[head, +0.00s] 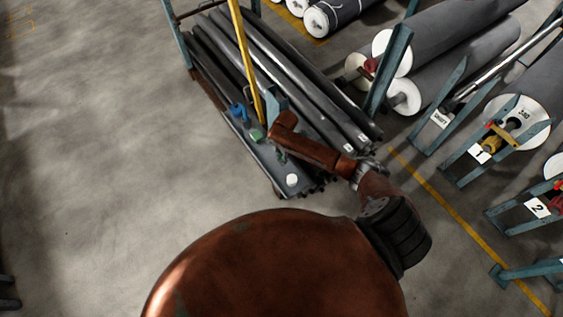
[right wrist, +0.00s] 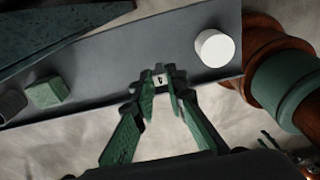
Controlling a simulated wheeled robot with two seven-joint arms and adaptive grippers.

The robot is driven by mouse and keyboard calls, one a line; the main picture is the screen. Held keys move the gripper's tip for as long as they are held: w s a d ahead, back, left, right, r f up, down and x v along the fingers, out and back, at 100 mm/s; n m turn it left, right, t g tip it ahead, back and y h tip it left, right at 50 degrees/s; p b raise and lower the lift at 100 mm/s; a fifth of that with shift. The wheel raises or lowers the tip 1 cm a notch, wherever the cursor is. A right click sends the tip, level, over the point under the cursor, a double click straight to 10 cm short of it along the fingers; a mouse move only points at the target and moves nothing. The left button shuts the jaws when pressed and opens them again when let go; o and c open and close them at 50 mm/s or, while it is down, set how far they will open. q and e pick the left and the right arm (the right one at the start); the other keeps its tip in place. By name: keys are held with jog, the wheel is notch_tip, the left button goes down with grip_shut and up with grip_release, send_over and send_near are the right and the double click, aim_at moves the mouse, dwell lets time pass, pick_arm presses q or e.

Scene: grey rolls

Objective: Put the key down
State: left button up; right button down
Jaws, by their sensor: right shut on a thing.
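My right gripper (right wrist: 161,88) shows in the right wrist view, its green fingers closed together at the tips. Between the tips is a small pale piece with a dark mark like a "4", which I take to be the key (right wrist: 160,78); most of it is hidden by the fingers. It is over the near edge of a grey tray (right wrist: 115,75), between a green block (right wrist: 48,91) and a white round piece (right wrist: 214,48). I cannot tell whether the key touches the tray. In the head view my rust-coloured right arm reaches to the cart. My left gripper is not in view.
In the head view a cart holds several long dark rolls (head: 285,75), with a yellow pole (head: 243,60) and a blue item (head: 238,111) near the tray. Large rolls in blue racks (head: 452,85) stand at the right. The floor at left is clear.

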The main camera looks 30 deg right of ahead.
jog(key=shift+w+f, duration=0.1)
jog(key=shift+f, duration=1.45)
jog(key=shift+f, duration=0.15)
jog(key=c, duration=1.9)
grip_release()
jog(key=shift+c, duration=0.2)
notch_tip(320, 180, up, 12)
jog(key=shift+d+b, duration=0.35)
jog(key=shift+d, duration=0.05)
